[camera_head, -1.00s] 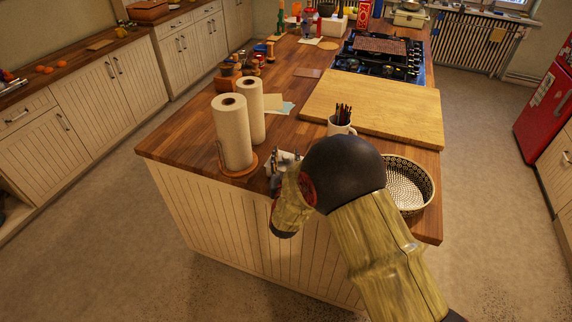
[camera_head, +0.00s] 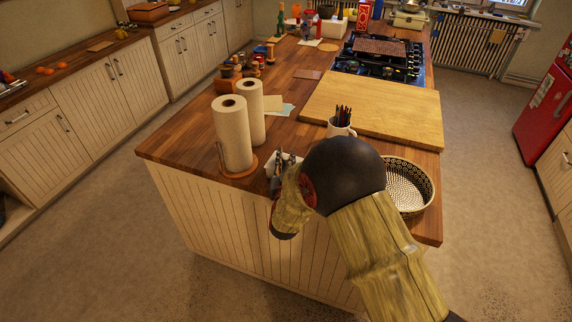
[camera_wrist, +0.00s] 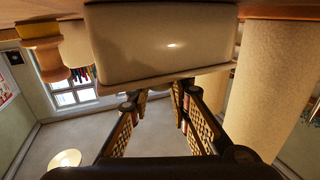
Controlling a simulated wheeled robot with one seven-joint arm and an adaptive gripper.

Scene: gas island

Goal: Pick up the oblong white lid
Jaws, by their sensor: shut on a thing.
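An oblong white lid (camera_wrist: 165,42), glossy with rounded corners, fills the upper middle of the wrist view. A small part of the white thing (camera_head: 291,157) shows at the counter's near edge in the head view, mostly hidden by my arm. My gripper (camera_wrist: 161,96) is closed on the lid's near edge, with its two patterned fingers reaching up to it. In the head view my gripper (camera_head: 277,166) is beside the white thing. I cannot tell whether the lid is clear of what lies under it.
Two paper towel rolls (camera_head: 232,133) stand left of my gripper on the wooden counter (camera_head: 190,140). A pencil mug (camera_head: 341,127) and a patterned round bowl (camera_head: 409,186) are to the right. A large cutting board (camera_head: 385,105) lies behind.

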